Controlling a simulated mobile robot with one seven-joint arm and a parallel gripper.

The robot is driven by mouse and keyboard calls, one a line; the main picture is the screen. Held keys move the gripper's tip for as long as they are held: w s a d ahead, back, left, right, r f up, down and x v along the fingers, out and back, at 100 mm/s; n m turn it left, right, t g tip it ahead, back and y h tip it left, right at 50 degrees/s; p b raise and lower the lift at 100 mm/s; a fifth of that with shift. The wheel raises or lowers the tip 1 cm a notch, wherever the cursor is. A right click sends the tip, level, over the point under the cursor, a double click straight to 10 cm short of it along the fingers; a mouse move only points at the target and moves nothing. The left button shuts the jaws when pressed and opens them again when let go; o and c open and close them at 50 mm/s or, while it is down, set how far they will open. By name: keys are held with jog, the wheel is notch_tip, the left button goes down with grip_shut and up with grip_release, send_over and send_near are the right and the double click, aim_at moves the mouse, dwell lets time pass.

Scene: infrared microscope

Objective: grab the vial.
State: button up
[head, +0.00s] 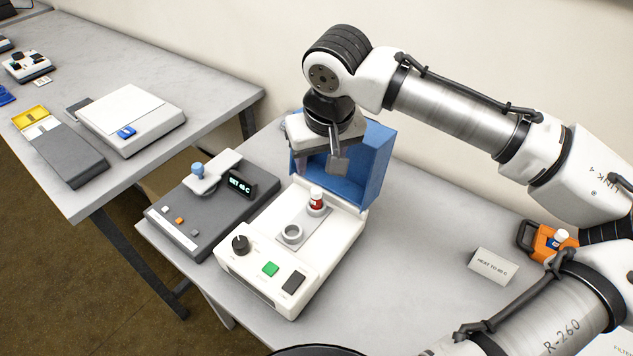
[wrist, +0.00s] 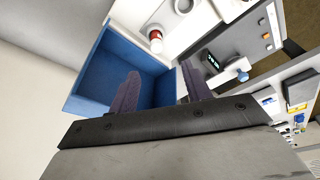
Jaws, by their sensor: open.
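A small red vial with a white cap (head: 316,199) stands upright in a round holder on the white instrument (head: 268,240), in front of its blue hood (head: 371,170). In the wrist view the vial (wrist: 156,40) shows at the top, beyond my fingertips. My gripper (head: 319,166) is open and empty. It hangs above and behind the vial, close to the blue hood's opening. In the wrist view its two fingers (wrist: 160,84) are spread apart, with the blue hood (wrist: 95,75) behind them. The fingers do not touch the vial.
An empty ring holder (head: 292,234) is in front of the vial. A dark grey device with a display (head: 180,222) stands left of the instrument. A small sign (head: 492,266) and an orange item (head: 548,243) are at the right. The table between is clear.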

aim_at(317, 190)
jog(key=x, duration=0.8)
jog(key=shift+w+f+p, duration=0.1)
jog(key=shift+w+p, duration=0.05)
jog(key=shift+p, duration=0.25)
jog(key=shift+d+p+x, duration=0.1)
jog(key=shift+p+x, duration=0.3)
jog(key=shift+x, duration=0.95)
jog(key=shift+d+p+x, duration=0.15)
jog(key=shift+p+x, duration=0.2)
jog(key=shift+x, duration=1)
jog(key=shift+w, duration=0.15)
jog(key=c, duration=1.1)
jog(key=shift+o, duration=0.2)
